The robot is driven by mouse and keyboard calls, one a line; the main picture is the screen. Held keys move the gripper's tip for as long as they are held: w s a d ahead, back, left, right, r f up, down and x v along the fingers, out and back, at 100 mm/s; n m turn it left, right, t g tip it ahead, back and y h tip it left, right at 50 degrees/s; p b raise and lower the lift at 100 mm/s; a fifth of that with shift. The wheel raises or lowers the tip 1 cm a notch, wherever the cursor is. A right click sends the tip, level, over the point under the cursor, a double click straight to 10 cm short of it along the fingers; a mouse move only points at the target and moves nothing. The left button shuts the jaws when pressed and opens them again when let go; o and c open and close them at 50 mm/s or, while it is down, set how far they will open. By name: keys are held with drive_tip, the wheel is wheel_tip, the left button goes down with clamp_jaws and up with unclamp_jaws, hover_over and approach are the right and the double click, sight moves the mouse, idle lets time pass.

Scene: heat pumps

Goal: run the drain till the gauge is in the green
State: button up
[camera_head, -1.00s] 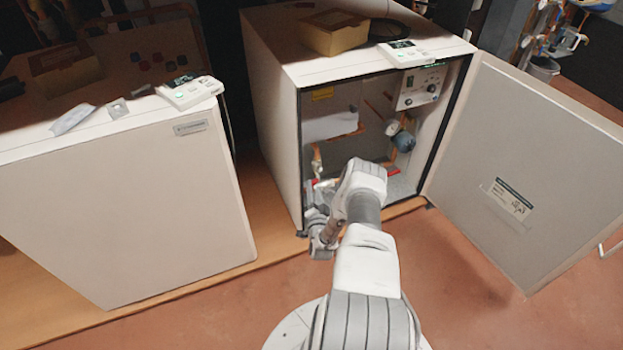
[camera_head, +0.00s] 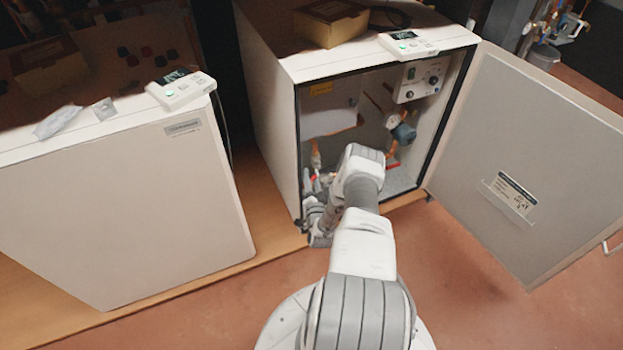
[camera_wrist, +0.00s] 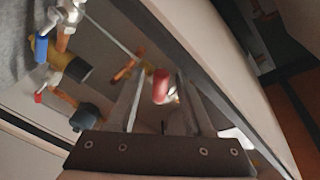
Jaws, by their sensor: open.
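The opened heat pump cabinet (camera_head: 288,130) stands at the centre of the head view. Inside is a small round gauge (camera_head: 393,121), too small to read. In the wrist view my gripper (camera_wrist: 160,78) is open. A red-capped part (camera_wrist: 160,86), perhaps the drain handle, shows between its fingers; I cannot tell whether they touch it. A blue-handled valve (camera_wrist: 41,48) sits at the left among brass fittings. In the head view my arm hides most of the gripper and part of the cabinet's lower left.
The cabinet door (camera_head: 535,165) is swung open to the right. A control panel (camera_head: 420,80) is inside at upper right. A cardboard box (camera_head: 330,24) and a controller (camera_head: 407,44) lie on top. A closed white cabinet (camera_head: 120,205) stands left. Floor in front is clear.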

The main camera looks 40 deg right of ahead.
clamp_jaws()
drive_tip(key=shift+r, duration=0.1)
drive_tip(key=m, duration=0.1)
drive_tip(key=r+m+y+p, duration=0.1)
drive_tip(key=m, duration=0.2)
drive_tip(key=shift+w+a+r+g+p, duration=0.1)
drive_tip(key=shift+a+r+g+p, duration=0.2)
drive_tip(key=shift+a+r+g, duration=0.1)
drive_tip(key=shift+a+r+m+y, duration=0.1)
drive_tip(key=shift+r+m+y, duration=0.2)
drive_tip(key=shift+m, duration=0.35)
drive_tip(key=shift+r+m+y, duration=0.15)
drive_tip(key=shift+m+y, duration=0.15)
drive_tip(key=shift+m, duration=0.35)
unclamp_jaws()
drive_tip(key=shift+a, duration=0.1)
